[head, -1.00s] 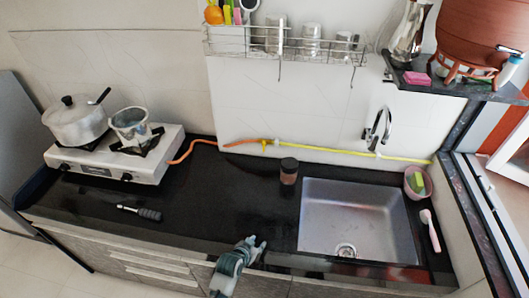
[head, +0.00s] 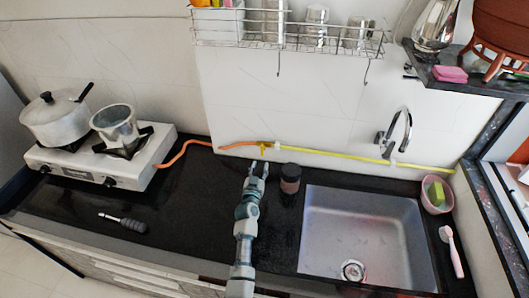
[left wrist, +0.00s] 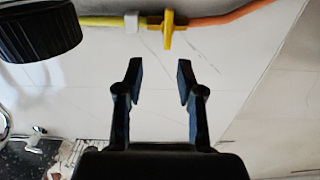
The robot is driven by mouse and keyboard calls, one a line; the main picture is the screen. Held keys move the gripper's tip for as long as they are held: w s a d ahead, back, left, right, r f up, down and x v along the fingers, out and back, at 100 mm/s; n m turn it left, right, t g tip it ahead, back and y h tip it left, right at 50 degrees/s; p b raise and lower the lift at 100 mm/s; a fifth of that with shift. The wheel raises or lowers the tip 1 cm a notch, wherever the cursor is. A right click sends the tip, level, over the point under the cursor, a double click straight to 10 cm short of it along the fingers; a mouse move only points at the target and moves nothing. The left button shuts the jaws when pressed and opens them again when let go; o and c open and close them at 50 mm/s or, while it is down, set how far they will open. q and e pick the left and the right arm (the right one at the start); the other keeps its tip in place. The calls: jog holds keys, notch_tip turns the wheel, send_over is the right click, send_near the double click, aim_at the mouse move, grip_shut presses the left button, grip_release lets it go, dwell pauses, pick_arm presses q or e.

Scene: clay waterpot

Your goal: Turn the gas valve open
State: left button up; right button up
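The gas valve (head: 264,144) is a small yellow fitting on the wall behind the counter, where an orange hose (head: 188,147) meets a yellow pipe (head: 335,156). In the left wrist view the yellow valve handle (left wrist: 169,29) stands crosswise to the pipe, just beyond and above the fingertips. My left gripper (head: 258,168) is over the counter in front of the valve. In the left wrist view its two fingers (left wrist: 160,72) are apart with nothing between them, and they do not touch the valve. My right gripper is not in view.
A dark-lidded jar (head: 290,179) stands close to the right of my left gripper; its lid (left wrist: 38,30) shows in the wrist view. The sink (head: 330,262) is to the right, the stove (head: 75,172) with pots to the left. A screwdriver (head: 124,222) lies on the counter. A wire rack (head: 280,36) hangs above.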

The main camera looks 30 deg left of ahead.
aim_at(262, 150)
pick_arm(q)
jog(key=x, duration=0.3)
jog(key=b+x, duration=0.1)
jog(key=x, duration=0.6)
jog(key=shift+a+f+b, duration=0.2)
jog(key=shift+a+b, duration=0.05)
jog(key=shift+b, duration=0.15)
jog(key=shift+d, duration=0.1)
jog(key=shift+c, duration=1.2)
jog(key=c, duration=0.4)
jog(key=shift+s+a, duration=0.2)
jog(key=shift+a, duration=0.25)
grip_shut()
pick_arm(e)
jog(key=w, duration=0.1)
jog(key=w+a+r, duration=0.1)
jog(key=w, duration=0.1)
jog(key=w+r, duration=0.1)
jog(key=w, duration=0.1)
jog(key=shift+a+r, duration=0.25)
